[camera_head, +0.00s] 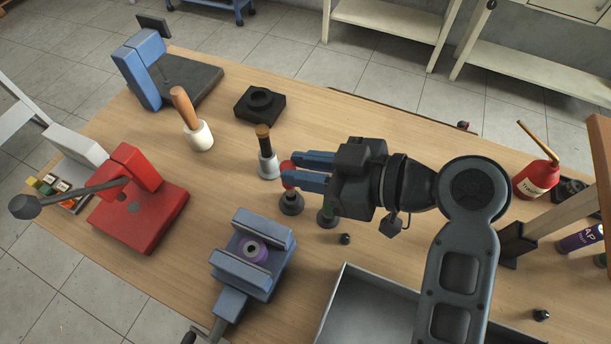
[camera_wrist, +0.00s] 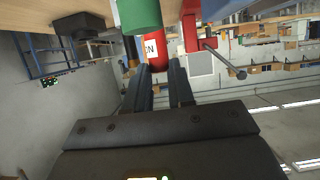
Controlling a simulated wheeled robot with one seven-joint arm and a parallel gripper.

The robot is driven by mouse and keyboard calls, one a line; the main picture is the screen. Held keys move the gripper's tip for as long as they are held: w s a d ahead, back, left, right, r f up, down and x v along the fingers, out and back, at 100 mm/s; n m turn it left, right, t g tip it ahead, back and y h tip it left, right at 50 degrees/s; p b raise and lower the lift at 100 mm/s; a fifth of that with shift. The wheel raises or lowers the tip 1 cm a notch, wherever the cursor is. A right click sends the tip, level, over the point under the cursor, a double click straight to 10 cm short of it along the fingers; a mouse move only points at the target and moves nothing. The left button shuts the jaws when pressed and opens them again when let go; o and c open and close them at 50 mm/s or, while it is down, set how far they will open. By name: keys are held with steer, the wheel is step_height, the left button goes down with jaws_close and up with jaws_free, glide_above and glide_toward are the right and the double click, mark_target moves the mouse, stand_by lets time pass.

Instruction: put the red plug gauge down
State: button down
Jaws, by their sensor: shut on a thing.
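The red plug gauge (camera_head: 287,172) is between the blue fingertips of my gripper (camera_head: 292,168), near the middle of the table. My gripper is shut on it. In the wrist view the gauge (camera_wrist: 159,50) stands out at the fingertips, with a white label bearing dark letters. A dark round base (camera_head: 291,203) shows directly below the red part in the head view. I cannot tell whether it belongs to the gauge or is a stand, nor whether the gauge touches it. A green piece (camera_head: 328,214) is partly hidden under my gripper; it looms close in the wrist view (camera_wrist: 139,14).
A wood-topped metal piece (camera_head: 267,155) stands just left of the fingertips. A blue vise (camera_head: 250,255) with a purple ring (camera_head: 252,250) is in front. A grey open tray (camera_head: 345,290), mallet (camera_head: 195,125), black block (camera_head: 260,104) and red press (camera_head: 140,205) surround this area.

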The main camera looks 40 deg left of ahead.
steer(key=shift+f, duration=1.7)
steer(key=shift+f, duration=0.15)
steer(key=c, duration=1)
jaws_free()
steer(key=shift+o, duration=0.2)
steer(key=shift+r, duration=0.2)
steer(key=b+v, duration=0.1)
steer(key=v, duration=0.6)
steer(key=shift+d, duration=0.25)
